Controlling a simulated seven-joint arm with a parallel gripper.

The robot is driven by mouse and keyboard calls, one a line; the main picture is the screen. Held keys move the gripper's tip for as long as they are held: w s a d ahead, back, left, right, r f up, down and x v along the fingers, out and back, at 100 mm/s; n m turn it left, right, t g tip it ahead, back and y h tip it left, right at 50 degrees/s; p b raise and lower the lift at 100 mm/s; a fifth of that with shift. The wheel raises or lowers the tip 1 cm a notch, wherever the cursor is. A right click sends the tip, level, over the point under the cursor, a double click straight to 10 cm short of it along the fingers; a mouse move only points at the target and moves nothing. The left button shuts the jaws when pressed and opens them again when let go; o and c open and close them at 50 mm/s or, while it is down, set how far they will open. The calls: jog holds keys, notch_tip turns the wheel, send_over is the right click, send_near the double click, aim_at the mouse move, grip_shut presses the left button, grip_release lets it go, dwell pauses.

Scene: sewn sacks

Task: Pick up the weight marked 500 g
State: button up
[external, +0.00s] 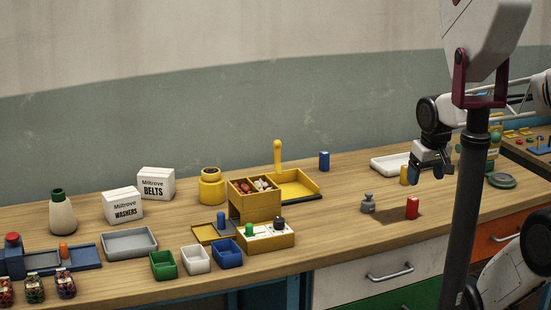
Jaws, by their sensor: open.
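A small grey metal weight (368,204) with a knob on top stands upright on the wooden bench, right of centre. Any marking on it is too small to read, so I cannot tell whether it says 500 g.
A red block (412,208) stands right of the weight. A yellow cylinder (404,174) and a white tray (388,163) lie behind. A blue cylinder (324,161) stands farther back. A yellow box unit (258,207) is to the left.

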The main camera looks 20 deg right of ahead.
jog(key=w, duration=0.1)
jog(key=n+t+h, duration=0.3)
jog(key=n+h, duration=0.9)
jog(key=n, duration=1.1)
send_near(367, 199)
jog(key=x, duration=0.2)
jog(key=shift+w+d+f, duration=0.15)
jog(key=shift+w+d, duration=0.05)
jog(key=shift+d, duration=0.15)
jog(key=shift+x, duration=1.35)
jog(key=shift+d, duration=0.1)
jog(key=shift+x, duration=2.45)
